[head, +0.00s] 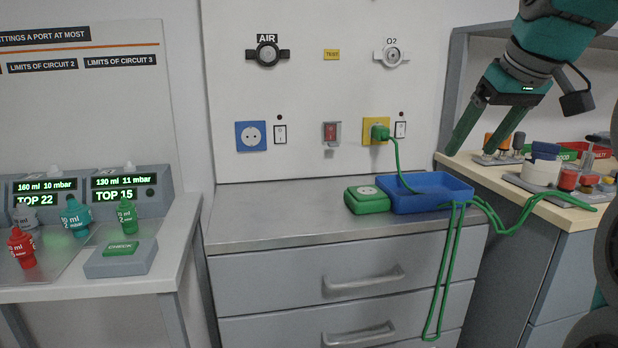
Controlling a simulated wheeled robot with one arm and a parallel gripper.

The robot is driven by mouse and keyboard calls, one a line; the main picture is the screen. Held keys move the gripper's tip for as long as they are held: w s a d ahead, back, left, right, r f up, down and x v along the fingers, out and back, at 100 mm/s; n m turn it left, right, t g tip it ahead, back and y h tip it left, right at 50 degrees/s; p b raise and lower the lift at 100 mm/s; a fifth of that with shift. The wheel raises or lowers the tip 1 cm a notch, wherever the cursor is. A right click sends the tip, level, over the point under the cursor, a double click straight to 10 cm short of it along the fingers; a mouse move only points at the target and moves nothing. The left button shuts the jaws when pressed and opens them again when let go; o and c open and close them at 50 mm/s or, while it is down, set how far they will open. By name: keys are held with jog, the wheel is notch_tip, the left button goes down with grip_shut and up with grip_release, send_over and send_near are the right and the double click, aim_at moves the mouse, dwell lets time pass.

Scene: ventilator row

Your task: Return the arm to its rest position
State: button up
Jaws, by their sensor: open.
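My teal arm (553,42) reaches in from the top right of the head view. My gripper (470,150) points down and to the left with its two green fingers spread apart. It is open and nothing shows between the fingers. It hangs in front of the wooden-topped side counter (470,165), right of the blue tray (418,203). A small black block (577,103) on a cable hangs beside my wrist.
A green cable runs from a plug (379,132) in the yellow socket past the blue tray and over the drawer edge. A green box (366,200) sits beside the tray. Vials and a white pot (541,172) crowd the side counter. The steel counter's left (270,215) is clear.

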jog(key=s+a+f+g, duration=0.2)
jog(key=s+a+f, duration=0.3)
jog(key=f, duration=0.5)
jog(key=s+a+f+m+g, duration=0.1)
jog(key=s+a+f+g, duration=0.1)
jog(key=s+f, duration=0.55)
jog(key=s+a+f+g, duration=0.2)
jog(key=s+a+f, duration=0.2)
jog(key=f, duration=0.7)
jog(key=s+f+m+g+h, duration=0.1)
jog(key=s+f, duration=0.9)
jog(key=s, duration=0.2)
jog(key=shift+d+f+g, duration=0.15)
jog(key=shift+f+g, duration=0.15)
jog(key=shift+f, duration=0.1)
